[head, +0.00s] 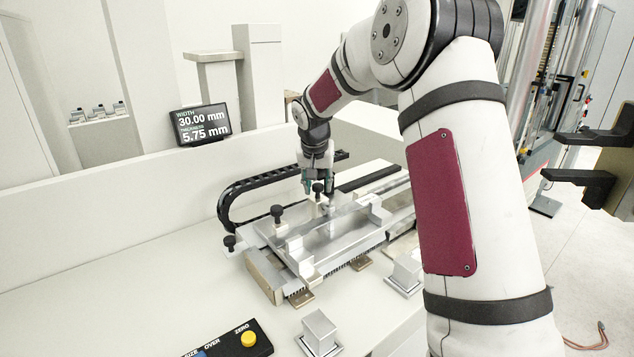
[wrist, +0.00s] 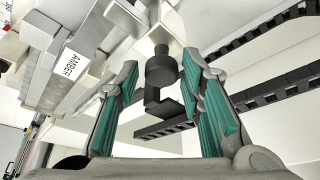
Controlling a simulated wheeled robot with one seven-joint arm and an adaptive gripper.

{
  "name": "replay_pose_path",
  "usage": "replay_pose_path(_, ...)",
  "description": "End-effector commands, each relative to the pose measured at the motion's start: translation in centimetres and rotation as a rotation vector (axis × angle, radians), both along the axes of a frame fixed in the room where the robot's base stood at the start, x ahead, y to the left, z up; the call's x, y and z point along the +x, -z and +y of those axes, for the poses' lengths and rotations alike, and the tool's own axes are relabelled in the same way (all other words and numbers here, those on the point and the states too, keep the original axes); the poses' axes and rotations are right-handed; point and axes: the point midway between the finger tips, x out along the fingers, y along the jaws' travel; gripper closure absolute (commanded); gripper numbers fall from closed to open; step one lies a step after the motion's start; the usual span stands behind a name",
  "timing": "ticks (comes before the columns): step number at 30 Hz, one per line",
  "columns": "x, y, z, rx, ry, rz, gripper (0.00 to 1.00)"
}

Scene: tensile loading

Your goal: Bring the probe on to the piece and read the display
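The display (head: 201,125) reads width 30.00 mm and thickness 5.75 mm. The metal measuring fixture (head: 345,240) stands on the bench below my gripper. My gripper (head: 318,185) points down over its back part. In the wrist view, my gripper (wrist: 160,75) is open, its teal-padded fingers apart. A black knob (wrist: 162,68) shows between the fingertips, with gaps on both sides; I cannot tell its depth between them. A pale bar with an AMBER label (wrist: 75,66) shows at left; I cannot tell whether it is the piece. I cannot pick out the probe tip or its contact.
A control box with a yellow button (head: 249,339) lies at the front. Small metal blocks (head: 319,332) stand nearby. The bench's left part is clear.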

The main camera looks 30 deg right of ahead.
Motion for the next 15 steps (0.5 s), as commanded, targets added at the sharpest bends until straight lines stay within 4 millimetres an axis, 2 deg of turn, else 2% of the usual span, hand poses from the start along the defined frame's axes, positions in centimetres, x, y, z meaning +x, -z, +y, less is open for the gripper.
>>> replay_pose_path(10,0.0,-0.2,0.0,0.0,0.0,-0.002,0.55)
replay_pose_path(15,-0.4,-1.7,0.3,-0.002,-0.001,-0.004,0.55)
